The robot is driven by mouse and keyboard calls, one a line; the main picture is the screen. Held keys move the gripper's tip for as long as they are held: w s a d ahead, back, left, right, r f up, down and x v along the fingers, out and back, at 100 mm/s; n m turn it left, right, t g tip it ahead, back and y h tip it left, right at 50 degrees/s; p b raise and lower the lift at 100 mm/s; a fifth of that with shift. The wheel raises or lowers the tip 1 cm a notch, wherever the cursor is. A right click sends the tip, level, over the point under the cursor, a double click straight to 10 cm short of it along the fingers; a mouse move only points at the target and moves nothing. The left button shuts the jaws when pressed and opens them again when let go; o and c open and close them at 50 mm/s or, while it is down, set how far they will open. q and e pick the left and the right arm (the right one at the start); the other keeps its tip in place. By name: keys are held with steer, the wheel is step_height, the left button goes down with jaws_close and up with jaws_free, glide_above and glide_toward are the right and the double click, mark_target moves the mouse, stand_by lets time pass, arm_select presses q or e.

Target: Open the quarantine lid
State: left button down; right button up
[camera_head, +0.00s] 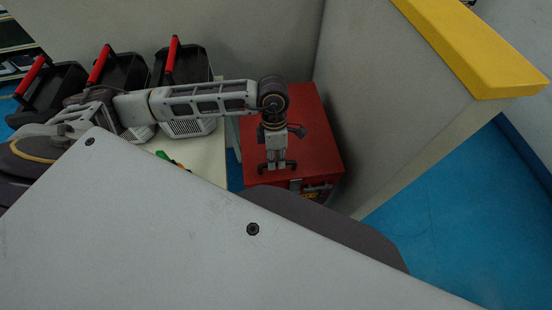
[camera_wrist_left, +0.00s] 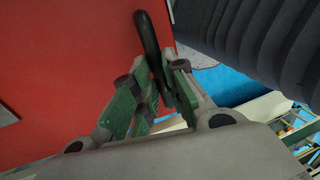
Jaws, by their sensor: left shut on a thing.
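The red quarantine box stands in the corner by the grey partition, and its flat red lid (camera_head: 309,118) looks closed. The lid's red surface also fills the left of the left wrist view (camera_wrist_left: 60,60). My left gripper (camera_head: 277,168) reaches down over the front part of the lid. In the left wrist view its green-padded fingers (camera_wrist_left: 155,98) are shut on a black curved handle (camera_wrist_left: 147,35) by the red surface. The head view shows a latch (camera_head: 318,187) on the box front. My right gripper is not in view.
A grey partition with a yellow top (camera_head: 475,45) stands close on the right. Blue floor (camera_head: 445,210) is clear beyond it.

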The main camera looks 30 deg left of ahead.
arm_select(q)
steer(key=shift+p+v, duration=0.35)
steer(key=shift+v, duration=0.6)
steer(key=w+a+r+g+p, duration=0.1)
steer(key=w+a+r+p, duration=0.1)
steer(key=r, duration=0.8)
steer(key=w+a+r+g+h+p, duration=0.1)
steer(key=w+a+r+p, duration=0.2)
steer(key=w+r, duration=0.4)
step_height(320, 180, up, 3)
steer(key=shift+w+a, duration=0.25)
steer(key=shift+a, duration=0.55)
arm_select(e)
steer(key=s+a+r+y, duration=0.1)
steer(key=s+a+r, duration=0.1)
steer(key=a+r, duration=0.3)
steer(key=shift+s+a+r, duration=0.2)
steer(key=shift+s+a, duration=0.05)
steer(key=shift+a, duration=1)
